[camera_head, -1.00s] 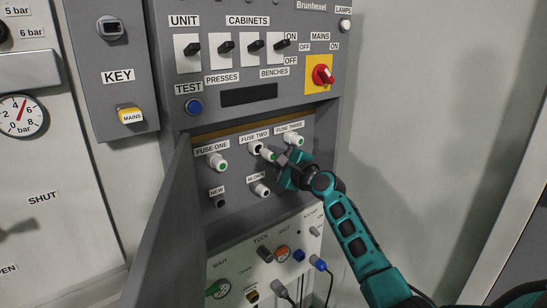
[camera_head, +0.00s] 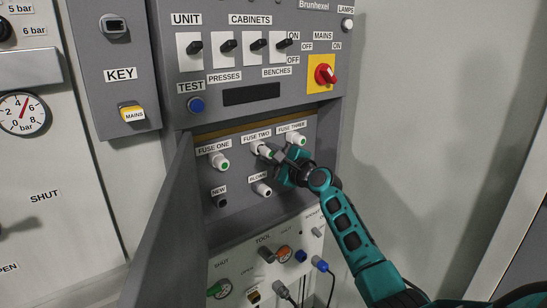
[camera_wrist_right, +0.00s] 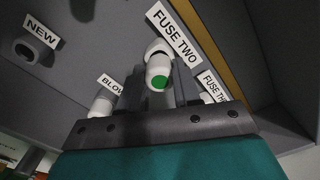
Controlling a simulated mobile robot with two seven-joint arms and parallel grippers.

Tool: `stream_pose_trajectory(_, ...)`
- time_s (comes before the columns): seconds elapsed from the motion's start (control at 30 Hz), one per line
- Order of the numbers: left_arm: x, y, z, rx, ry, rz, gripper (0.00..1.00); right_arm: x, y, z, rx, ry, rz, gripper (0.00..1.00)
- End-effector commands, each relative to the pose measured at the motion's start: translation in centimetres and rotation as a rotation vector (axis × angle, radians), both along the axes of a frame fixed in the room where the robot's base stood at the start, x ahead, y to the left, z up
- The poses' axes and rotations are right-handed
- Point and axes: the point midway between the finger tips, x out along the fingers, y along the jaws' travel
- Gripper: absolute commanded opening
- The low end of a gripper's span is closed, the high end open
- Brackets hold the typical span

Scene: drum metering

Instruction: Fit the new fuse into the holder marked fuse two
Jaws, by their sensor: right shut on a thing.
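The new fuse is white with a green end cap (camera_wrist_right: 160,80); it also shows under the FUSE TWO label in the head view (camera_head: 266,153). My right gripper (camera_head: 279,157) is shut on it, with a dark finger on each side in the wrist view (camera_wrist_right: 160,95). The fuse is lined up with the fuse two holder (camera_head: 256,147), its far end at or in the white collar. I cannot tell how deep it sits. The FUSE TWO label (camera_wrist_right: 174,33) is right beside it. My left gripper is not in view.
Fuse one (camera_head: 219,161) and fuse three (camera_head: 296,139) sit on either side with green ends. Below, the NEW socket (camera_head: 219,197) looks dark and empty, and a white fuse with a dark end (camera_head: 262,189) sits at BLOWN. The open cabinet door (camera_head: 172,230) stands at left.

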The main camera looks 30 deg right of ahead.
Motion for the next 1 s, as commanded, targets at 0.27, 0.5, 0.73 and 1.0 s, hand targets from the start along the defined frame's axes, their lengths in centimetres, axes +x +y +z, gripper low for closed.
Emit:
stream_pose_trajectory(0.27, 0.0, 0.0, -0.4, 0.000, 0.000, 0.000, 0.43, 0.7, 0.1, 0.0, 0.000, -0.001, -0.001, 0.00)
stream_pose_trajectory(0.5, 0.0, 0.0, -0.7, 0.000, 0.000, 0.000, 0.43, 1.3, 0.1, -0.1, 0.000, 0.000, 0.000, 0.00)
stream_pose_trajectory(0.73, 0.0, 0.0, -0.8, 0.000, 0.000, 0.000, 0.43, 1.6, 0.2, 0.0, 0.000, 0.000, 0.000, 0.42)
stream_pose_trajectory(1.0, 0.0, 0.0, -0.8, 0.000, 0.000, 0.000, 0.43, 1.6, 0.1, 0.0, 0.000, 0.000, 0.000, 0.62)
